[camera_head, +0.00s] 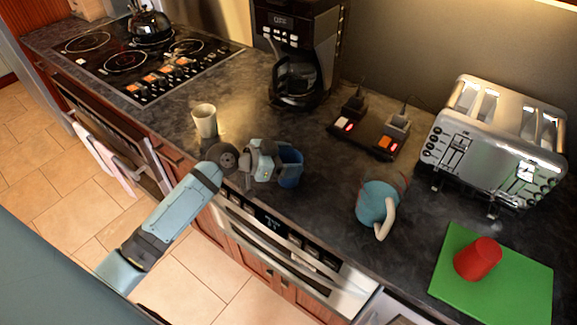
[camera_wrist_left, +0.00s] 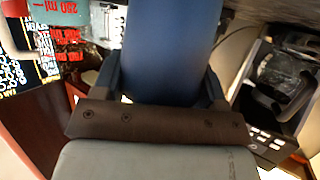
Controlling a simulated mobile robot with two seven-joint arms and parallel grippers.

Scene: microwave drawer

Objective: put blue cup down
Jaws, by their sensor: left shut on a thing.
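The blue cup (camera_head: 290,167) is at the counter's front part in the head view, upright or nearly so. My left gripper (camera_head: 277,164) is shut on it from the left side. In the left wrist view the blue cup (camera_wrist_left: 172,50) fills the space between the fingers of my left gripper (camera_wrist_left: 168,82). I cannot tell whether the cup's base touches the counter. My right gripper is not in view.
A white cup (camera_head: 204,121) stands left of the blue cup. A teal measuring jug (camera_head: 372,204) stands to the right. A red cup (camera_head: 478,259) is on a green board (camera_head: 520,296). A coffee maker (camera_head: 297,50) and toaster (camera_head: 490,150) stand behind. Dark counter (camera_head: 325,190) is clear between cup and jug.

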